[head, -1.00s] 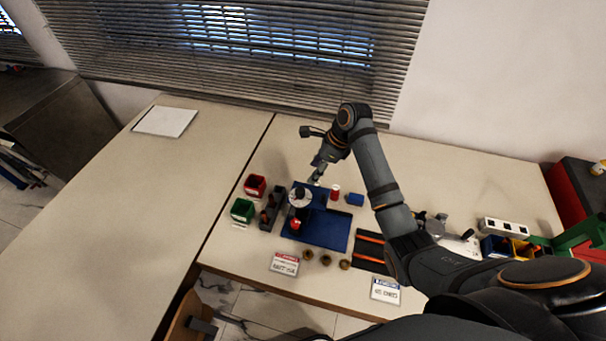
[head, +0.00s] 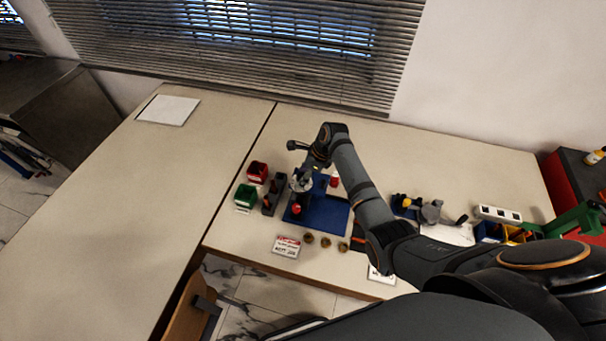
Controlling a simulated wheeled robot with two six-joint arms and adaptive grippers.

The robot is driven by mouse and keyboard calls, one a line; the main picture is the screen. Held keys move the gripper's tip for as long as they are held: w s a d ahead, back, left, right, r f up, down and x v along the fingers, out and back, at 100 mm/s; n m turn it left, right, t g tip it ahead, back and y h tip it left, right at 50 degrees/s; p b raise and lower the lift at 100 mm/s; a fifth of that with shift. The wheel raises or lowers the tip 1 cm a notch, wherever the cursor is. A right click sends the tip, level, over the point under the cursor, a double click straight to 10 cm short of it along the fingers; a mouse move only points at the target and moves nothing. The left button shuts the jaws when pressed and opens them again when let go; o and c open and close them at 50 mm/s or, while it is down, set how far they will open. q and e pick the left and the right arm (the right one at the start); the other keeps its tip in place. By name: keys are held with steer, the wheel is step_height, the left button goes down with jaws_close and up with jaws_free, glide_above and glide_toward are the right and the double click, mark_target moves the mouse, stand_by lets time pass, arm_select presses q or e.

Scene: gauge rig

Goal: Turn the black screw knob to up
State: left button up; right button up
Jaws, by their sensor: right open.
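The gauge rig is a blue base plate (head: 326,215) on the table, with a round pale gauge (head: 300,184) at its upper left and a red part (head: 296,208) just below it. My right gripper (head: 306,177) is open and points down over the gauge, overlapping its upper edge in the head view. I cannot tell whether it touches anything. The black screw knob is not clear to see; it is too small or hidden behind my gripper. My left gripper is not in view.
Red bin (head: 257,171), green bin (head: 245,196) and dark rack (head: 274,194) stand close left of the rig. A red cylinder (head: 334,181) is to its right. Brass pieces (head: 325,242) and a red-and-white sign (head: 287,246) lie in front. The left tabletop is mostly clear.

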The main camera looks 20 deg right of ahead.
steer(key=shift+c, duration=2.2)
jaws_close()
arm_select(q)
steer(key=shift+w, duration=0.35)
